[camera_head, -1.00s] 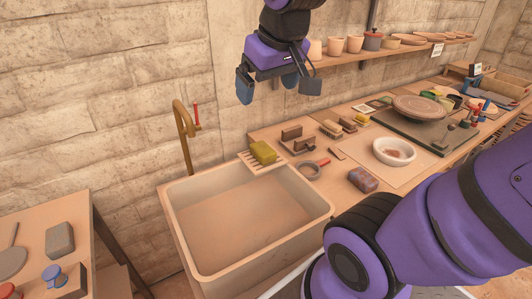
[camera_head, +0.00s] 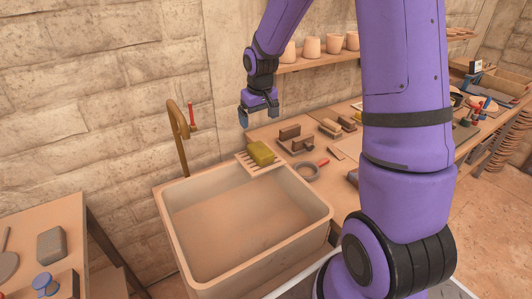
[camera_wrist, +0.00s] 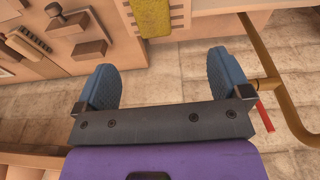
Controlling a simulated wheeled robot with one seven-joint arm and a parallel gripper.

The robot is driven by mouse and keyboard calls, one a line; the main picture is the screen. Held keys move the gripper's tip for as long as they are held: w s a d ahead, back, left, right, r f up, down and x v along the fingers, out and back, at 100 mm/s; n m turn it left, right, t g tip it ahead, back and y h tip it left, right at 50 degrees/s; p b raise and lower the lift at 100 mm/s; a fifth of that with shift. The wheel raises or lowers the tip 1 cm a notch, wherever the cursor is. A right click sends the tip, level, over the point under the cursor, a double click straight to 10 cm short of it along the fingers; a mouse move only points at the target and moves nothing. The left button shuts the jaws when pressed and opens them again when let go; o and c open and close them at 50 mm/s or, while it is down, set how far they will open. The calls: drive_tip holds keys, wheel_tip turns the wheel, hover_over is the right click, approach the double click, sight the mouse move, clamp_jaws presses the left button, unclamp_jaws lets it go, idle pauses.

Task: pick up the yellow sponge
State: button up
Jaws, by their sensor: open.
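The yellow sponge (camera_head: 261,153) lies on a slatted rack (camera_head: 250,165) at the back corner of the sink. In the wrist view the sponge (camera_wrist: 152,18) shows at the top edge, partly cut off, on the slatted rack (camera_wrist: 180,18). My gripper (camera_head: 258,117) is above and behind the sponge, near the wall, and does not touch it. In the wrist view its two blue fingers stand wide apart with nothing between them, and my gripper (camera_wrist: 168,80) is short of the sponge.
A brass tap (camera_head: 181,138) with a red handle rises at the sink's left back. The empty sink (camera_head: 320,212) is in front. A shelf of pots (camera_head: 311,48) is above.

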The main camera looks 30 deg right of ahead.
approach(260, 148)
drive_tip(key=shift+w+d+f, duration=0.15)
drive_tip(key=shift+f, duration=0.1)
drive_tip(key=f, duration=0.7)
drive_tip(key=w+f, duration=0.1)
drive_tip(key=f, duration=0.2)
drive_tip(key=shift+f, duration=0.25)
drive_tip(key=c, duration=1.1)
drive_tip(key=shift+o, duration=0.2)
drive_tip(key=shift+r, duration=0.15)
drive_tip(key=shift+r, duration=0.6)
wheel_tip(260, 148, up, 2)
drive_tip(key=shift+r, duration=0.15)
drive_tip(key=s+a, duration=0.1)
drive_tip(key=s, duration=0.7)
drive_tip(key=s+a+r, duration=0.1)
drive_tip(key=s+a, duration=0.1)
drive_tip(key=s, duration=0.5)
drive_tip(key=shift+s+a, duration=0.3)
drive_tip(key=shift+s, duration=0.05)
drive_tip(key=shift+r, duration=0.1)
